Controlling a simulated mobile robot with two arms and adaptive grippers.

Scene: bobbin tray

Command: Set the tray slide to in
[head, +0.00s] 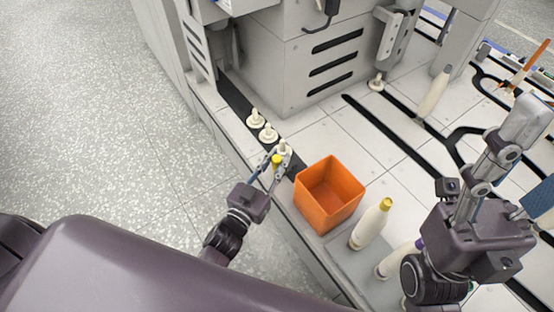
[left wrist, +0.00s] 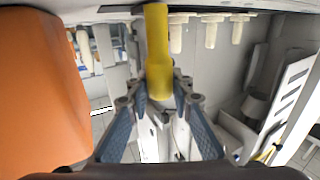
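My left gripper (head: 275,165) is at the near edge of the bench, at the front end of a dark strip with white flanged bobbins (head: 268,133). Its fingers look spread, one on each side of a yellow-ended piece (head: 277,160). In the left wrist view this piece is a yellow cylinder (left wrist: 158,55) between the fingers; contact cannot be told. The tray slide itself is not clearly distinguishable; the fingers hide part of that area. My right gripper (head: 525,150) is raised at the right, its fingers apart and nothing visible between them.
An open orange bin (head: 330,193) stands right of my left gripper. A cream bottle-shaped piece with a yellow top (head: 371,223) stands beside it. A grey machine housing (head: 300,60) rises behind the bobbins. A pale piece (head: 434,92) is farther back. Speckled floor lies clear at the left.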

